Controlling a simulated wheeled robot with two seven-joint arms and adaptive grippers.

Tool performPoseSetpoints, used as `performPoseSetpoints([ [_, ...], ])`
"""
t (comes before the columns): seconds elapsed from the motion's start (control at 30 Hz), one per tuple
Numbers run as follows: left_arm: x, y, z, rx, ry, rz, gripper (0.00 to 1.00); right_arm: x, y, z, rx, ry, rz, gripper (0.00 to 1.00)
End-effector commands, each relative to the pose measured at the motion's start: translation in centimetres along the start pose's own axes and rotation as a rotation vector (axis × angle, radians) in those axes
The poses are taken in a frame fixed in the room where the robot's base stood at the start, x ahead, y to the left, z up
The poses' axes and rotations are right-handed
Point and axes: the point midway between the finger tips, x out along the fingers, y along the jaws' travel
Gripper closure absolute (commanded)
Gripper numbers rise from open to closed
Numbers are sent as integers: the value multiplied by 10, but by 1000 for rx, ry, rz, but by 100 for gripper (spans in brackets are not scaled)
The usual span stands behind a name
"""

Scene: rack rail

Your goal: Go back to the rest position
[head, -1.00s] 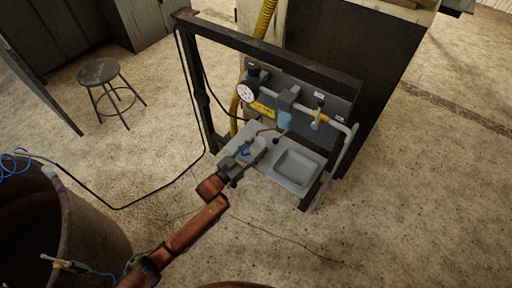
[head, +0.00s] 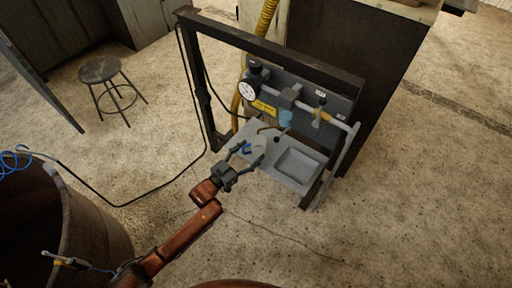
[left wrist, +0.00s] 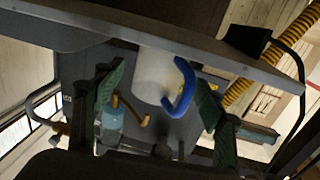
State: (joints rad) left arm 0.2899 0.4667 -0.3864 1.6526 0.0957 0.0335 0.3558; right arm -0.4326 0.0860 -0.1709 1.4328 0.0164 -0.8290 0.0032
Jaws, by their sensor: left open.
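My left gripper (head: 251,154) is open and empty, at the front left edge of the grey shelf (head: 281,178) of the rack. A small blue hooked handle (head: 247,148) shows between its spread fingers. In the left wrist view, both fingers stand wide apart, with the blue handle (left wrist: 183,90) on a pale cylinder (left wrist: 152,78) beyond them. I see no contact between fingers and handle. My right gripper is not in view.
A square basin (head: 298,165) is set in the shelf. A barrel (head: 92,235) stands at lower left, a stool (head: 99,71) behind. Floor at right is clear.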

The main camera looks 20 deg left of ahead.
Motion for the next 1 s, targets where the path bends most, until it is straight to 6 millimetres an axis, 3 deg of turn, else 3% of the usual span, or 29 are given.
performPoseSetpoints([
  [0.2, -48, 0, 1, 1, -2, 0, 35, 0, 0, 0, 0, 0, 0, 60],
  [0.4, -75, 0, 1, 1, -2, -1, 35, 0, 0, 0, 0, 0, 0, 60],
  [0.8, -84, 0, 2, -1, -5, -3, 35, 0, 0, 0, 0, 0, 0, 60],
  [0.9, -91, -4, 22, -7, -45, -27, 35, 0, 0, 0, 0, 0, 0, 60],
  [0.97, -99, -9, 46, -15, -97, -57, 35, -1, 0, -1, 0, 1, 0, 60],
  [1.0, -108, -12, 67, -19, -143, -81, 35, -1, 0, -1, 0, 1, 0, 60],
])
